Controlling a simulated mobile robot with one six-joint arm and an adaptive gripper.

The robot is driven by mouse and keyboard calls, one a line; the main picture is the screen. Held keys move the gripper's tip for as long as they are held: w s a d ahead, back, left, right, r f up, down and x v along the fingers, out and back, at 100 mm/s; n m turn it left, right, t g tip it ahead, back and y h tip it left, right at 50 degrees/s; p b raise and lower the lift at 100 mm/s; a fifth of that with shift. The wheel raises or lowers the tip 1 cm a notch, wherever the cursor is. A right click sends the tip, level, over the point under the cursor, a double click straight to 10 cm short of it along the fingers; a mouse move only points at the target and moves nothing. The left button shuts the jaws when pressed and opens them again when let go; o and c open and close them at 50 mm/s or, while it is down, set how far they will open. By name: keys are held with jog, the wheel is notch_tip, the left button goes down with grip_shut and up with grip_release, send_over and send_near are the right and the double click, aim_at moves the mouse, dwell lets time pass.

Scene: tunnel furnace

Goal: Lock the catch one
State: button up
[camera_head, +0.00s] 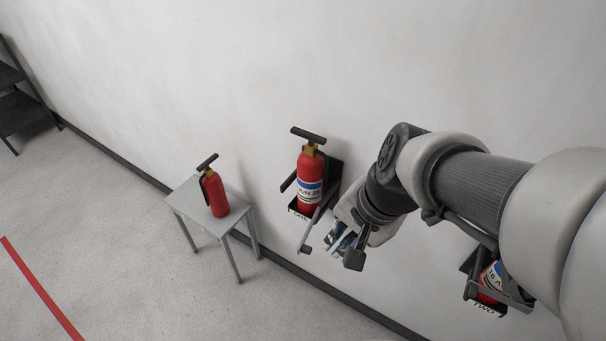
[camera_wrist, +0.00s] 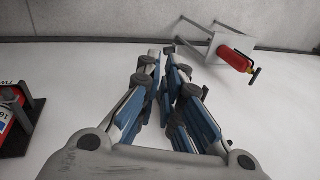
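Catch one is the dark bar (camera_head: 311,231) on the wall holder marked ONE (camera_head: 299,209). It juts out from the holder's right side, away from the wall, and looks swung open. A red fire extinguisher (camera_head: 310,180) stands upright in that holder. My gripper (camera_head: 343,246) is just right of the bar's outer end, seemingly apart from it. In the wrist view my gripper's fingers (camera_wrist: 162,52) come close together at the tips, with nothing between them.
A grey stool (camera_head: 190,205) at the left bears another red extinguisher (camera_head: 216,194); that extinguisher also shows in the wrist view (camera_wrist: 234,60). Holder two (camera_head: 483,307) with its extinguisher is at lower right, partly behind my arm. A dark shelf (camera_head: 22,110) stands far left.

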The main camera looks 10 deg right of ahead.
jog(key=w+d+f+m, duration=0.1)
jog(key=f+m, duration=0.1)
jog(key=w+d+f+m, duration=0.1)
jog(key=f+m, duration=0.1)
jog(key=m, duration=0.1)
jog(key=w+d+f+m+y, duration=0.1)
jog(key=w+f+m, duration=0.1)
jog(key=shift+d+f+m, duration=0.2)
jog(key=shift+f+m, duration=0.05)
jog(key=shift+m, duration=0.05)
grip_shut()
jog(key=w+d+f+m, duration=0.1)
jog(key=d+f+m, duration=0.3)
jog(key=f+m, duration=0.3)
jog(key=shift+w+m+y, duration=0.3)
jog(key=shift+w, duration=0.05)
jog(key=shift+d+f, duration=0.1)
jog(key=shift+f, duration=0.05)
jog(key=w+a+f+b, duration=0.4)
jog(key=a+f+b, duration=0.2)
jog(key=f, duration=0.3)
jog(key=shift+w+a, duration=0.15)
jog(key=shift+w, duration=0.1)
